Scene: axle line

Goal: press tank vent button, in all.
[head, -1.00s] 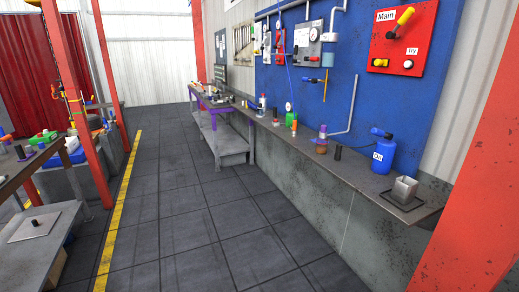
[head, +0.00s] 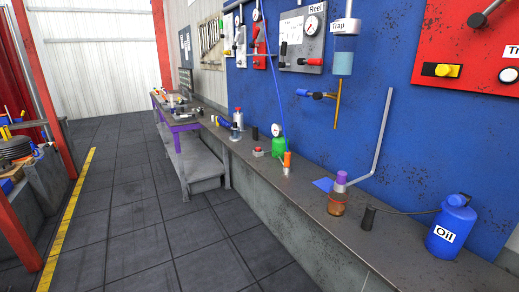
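A small grey box with a red button (head: 258,152) on top stands on the long bench, beside a green tank (head: 278,147) with a round gauge. No label is readable on this button, so I cannot tell whether it is the tank vent button. A yellow button (head: 447,71) sits on a black plate on the red wall panel (head: 453,40) at the upper right. Neither of my grippers shows in the head view.
The bench (head: 300,202) runs along the blue wall board (head: 390,75). On it stand an orange bottle (head: 287,163), an amber jar (head: 336,205), a black cylinder (head: 368,218) and a blue Oil can (head: 450,232). The tiled floor (head: 125,200) left of it is clear.

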